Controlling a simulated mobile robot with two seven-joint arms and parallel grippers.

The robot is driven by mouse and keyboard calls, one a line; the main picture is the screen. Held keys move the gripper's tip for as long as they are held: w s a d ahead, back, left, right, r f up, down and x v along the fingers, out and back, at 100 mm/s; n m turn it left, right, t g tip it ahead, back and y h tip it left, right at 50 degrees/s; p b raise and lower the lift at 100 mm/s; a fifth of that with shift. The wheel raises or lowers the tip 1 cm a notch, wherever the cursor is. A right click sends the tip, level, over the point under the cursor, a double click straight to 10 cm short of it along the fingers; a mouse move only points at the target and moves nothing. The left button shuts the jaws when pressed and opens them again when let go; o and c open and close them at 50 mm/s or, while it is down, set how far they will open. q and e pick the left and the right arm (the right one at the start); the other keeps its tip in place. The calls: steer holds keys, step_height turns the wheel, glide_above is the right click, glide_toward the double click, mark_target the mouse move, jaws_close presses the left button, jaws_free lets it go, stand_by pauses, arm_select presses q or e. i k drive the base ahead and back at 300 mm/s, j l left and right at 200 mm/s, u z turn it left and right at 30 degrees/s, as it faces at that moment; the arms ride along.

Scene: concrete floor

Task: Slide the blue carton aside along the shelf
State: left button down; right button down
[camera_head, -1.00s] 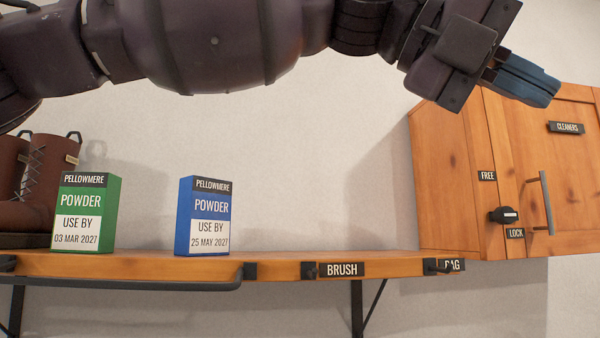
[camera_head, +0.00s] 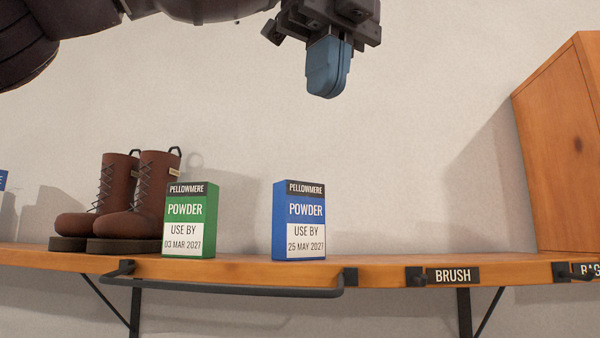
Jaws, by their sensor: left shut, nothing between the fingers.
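The blue carton (camera_head: 299,219), labelled Pellowmere Powder, use by 25 May 2027, stands upright on the wooden shelf (camera_head: 385,268) near the middle of the view. My left gripper (camera_head: 325,92) is above it and slightly to the right, pointing down. Its blue fingers are closed together with nothing between them, well clear of the carton's top. My right gripper is not in view.
A green powder carton (camera_head: 190,220) stands left of the blue one, beside brown boots (camera_head: 135,197). Shelf to the right of the blue carton is clear up to a wooden cabinet (camera_head: 560,150). A dark rail (camera_head: 235,291) and hooks line the front edge.

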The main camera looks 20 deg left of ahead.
mark_target(298, 232)
steer(key=i+j, duration=0.2)
steer(key=i, duration=0.2)
steer(key=i+j, duration=0.15)
steer(key=i, duration=0.3)
